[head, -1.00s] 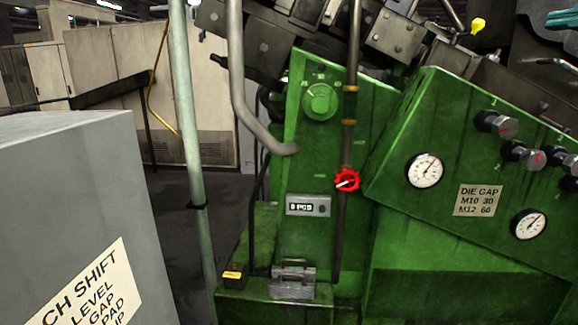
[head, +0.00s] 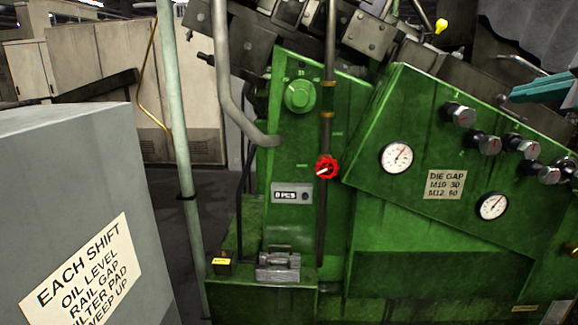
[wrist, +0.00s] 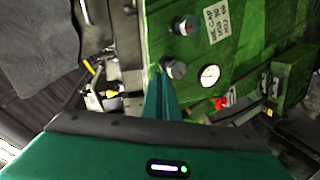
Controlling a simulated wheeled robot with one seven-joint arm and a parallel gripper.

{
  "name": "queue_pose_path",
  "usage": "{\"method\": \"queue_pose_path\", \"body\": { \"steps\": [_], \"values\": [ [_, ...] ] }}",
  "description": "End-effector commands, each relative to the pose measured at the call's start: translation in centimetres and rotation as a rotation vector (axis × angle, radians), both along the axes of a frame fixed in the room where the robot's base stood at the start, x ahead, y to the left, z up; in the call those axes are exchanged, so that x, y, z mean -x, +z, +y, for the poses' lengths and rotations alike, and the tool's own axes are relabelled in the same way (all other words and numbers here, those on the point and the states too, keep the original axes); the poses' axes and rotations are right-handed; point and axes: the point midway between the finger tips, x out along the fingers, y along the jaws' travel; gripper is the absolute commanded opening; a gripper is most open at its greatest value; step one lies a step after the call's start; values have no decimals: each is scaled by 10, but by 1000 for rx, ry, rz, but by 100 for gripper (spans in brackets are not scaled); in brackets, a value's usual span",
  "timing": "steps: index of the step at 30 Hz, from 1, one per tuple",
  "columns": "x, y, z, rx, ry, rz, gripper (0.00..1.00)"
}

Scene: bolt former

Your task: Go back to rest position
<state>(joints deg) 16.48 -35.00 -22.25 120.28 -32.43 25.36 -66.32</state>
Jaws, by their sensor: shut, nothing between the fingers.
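My gripper (wrist: 158,95) shows in the wrist view as teal fingers pressed together, with nothing between them. The fingers stand in front of the green machine, and I cannot tell how far they are from it. The green machine (head: 460,220) fills the middle and right of the head view. It carries dials, dark knobs, a red handwheel (head: 327,167) and a die gap label (head: 445,184). A teal part of my arm shows at the head view's right edge.
A grey cabinet (head: 60,180) with a shift checklist sign (head: 85,275) stands at the left. A pale upright pipe (head: 172,130) rises between it and the machine. Dark floor (head: 205,205) lies open behind the pipe. A yellow-tipped lever (head: 441,26) sticks up at the top.

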Motion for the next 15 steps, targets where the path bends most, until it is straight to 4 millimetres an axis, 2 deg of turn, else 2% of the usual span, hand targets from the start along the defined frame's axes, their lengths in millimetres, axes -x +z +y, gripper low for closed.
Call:
{"method": "queue_pose_path", "body": {
  "steps": [1,5,8,9,11,12,15],
  "values": [
    [-2,-21,-1,-53,-23,50,0],
    [1,-83,-5,-226,-122,206,0],
    [13,-145,-6,-392,-244,366,0],
    [20,-171,-6,-458,-305,431,0],
    [35,-208,-4,-554,-405,529,0],
    [46,-231,-2,-614,-476,592,0],
    [82,-286,3,-750,-679,742,0]
  ]
}}
